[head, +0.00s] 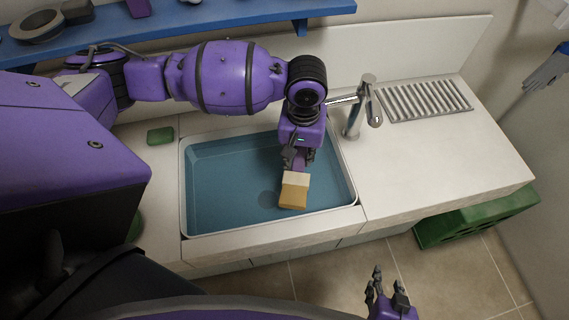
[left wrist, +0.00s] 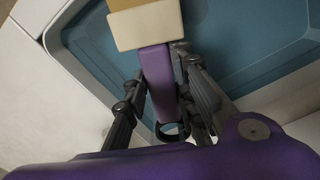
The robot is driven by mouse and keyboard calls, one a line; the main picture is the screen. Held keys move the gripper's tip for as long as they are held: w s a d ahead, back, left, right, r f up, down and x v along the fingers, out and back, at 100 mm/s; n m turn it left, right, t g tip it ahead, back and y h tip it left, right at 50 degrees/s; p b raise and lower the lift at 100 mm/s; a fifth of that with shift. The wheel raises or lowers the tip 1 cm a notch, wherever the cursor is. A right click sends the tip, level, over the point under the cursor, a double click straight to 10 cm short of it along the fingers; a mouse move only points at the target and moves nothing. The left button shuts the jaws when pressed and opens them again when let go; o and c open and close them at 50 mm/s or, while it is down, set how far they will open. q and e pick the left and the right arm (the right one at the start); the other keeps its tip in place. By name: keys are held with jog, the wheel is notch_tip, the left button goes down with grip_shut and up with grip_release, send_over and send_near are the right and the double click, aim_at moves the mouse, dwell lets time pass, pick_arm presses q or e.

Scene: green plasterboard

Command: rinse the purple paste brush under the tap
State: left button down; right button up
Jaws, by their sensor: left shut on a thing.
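The paste brush has a purple handle (left wrist: 157,80) and a pale block head (head: 294,190) with tan bristles. My left gripper (head: 298,160) is shut on the handle and holds the brush above the blue sink basin (head: 225,180), bristles towards the front. The left wrist view shows the fingers (left wrist: 160,105) on both sides of the handle. The chrome tap (head: 354,118) stands at the sink's back right corner, right of my left gripper. No water stream shows. My right gripper (head: 385,286) is open and empty, low in front of the counter.
A green sponge (head: 160,136) lies on the counter left of the sink. A ribbed drainer (head: 425,101) is right of the tap. A blue shelf (head: 240,14) runs along the wall above. A green crate (head: 470,221) stands on the floor under the counter's right end.

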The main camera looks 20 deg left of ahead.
aim_at(299, 188)
pick_arm(q)
jog(key=shift+s+d+r+p, duration=0.1)
jog(key=shift+s+d+p, duration=0.15)
jog(key=shift+s, duration=0.4)
jog(key=shift+s+d+r+p, duration=0.1)
jog(key=shift+s+d+p, duration=0.15)
jog(key=shift+s, duration=0.35)
jog(key=shift+s+d+f, duration=0.15)
jog(key=shift+s, duration=0.25)
jog(key=shift+s+d+f, duration=0.1)
jog(key=shift+s, duration=0.25)
jog(key=shift+s+d, duration=0.3)
jog(key=shift+s, duration=0.55)
jog(key=shift+s+d, duration=0.25)
jog(key=shift+s, duration=0.7)
pick_arm(e)
jog(key=shift+w+r, duration=0.8)
jog(key=shift+r, duration=0.1)
